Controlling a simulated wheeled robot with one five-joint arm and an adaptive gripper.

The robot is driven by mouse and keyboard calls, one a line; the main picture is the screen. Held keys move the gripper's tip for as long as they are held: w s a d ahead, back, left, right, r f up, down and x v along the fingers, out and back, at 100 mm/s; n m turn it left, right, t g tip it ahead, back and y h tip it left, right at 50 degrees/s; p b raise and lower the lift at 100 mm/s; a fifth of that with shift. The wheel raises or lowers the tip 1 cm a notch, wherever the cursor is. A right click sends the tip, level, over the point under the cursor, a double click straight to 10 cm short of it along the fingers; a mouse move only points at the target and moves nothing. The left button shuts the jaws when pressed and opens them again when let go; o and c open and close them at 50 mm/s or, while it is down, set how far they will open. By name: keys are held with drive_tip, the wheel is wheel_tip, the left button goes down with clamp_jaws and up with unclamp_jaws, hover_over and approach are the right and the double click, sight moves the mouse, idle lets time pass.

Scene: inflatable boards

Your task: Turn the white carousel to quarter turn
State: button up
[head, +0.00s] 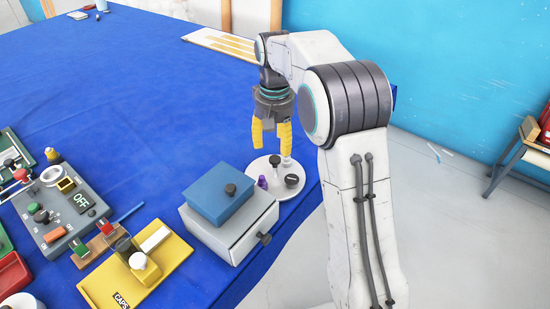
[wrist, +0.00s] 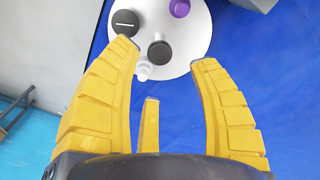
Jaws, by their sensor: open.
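The white carousel (head: 257,172) is a round disc on the blue table near its right edge, just behind the grey box. It carries a dark knob, a black cap and a purple piece; part of it is behind my gripper and the box. In the wrist view the carousel (wrist: 187,55) is at the top, with the black cap (wrist: 125,22), the dark knob (wrist: 160,50), the purple piece (wrist: 180,8) and a small white piece (wrist: 144,70) on it. My gripper (head: 271,148) points down above the carousel, its yellow fingers open and empty.
A grey box (head: 232,230) with a blue block (head: 218,194) on top stands in front of the carousel. A grey panel (head: 62,212) and a yellow board (head: 135,268) lie to the left. The far blue tabletop is mostly clear.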

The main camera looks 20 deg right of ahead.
sight(275, 159)
drive_tip(key=shift+f, duration=2.85)
drive_tip(key=shift+o, duration=0.2)
clamp_jaws()
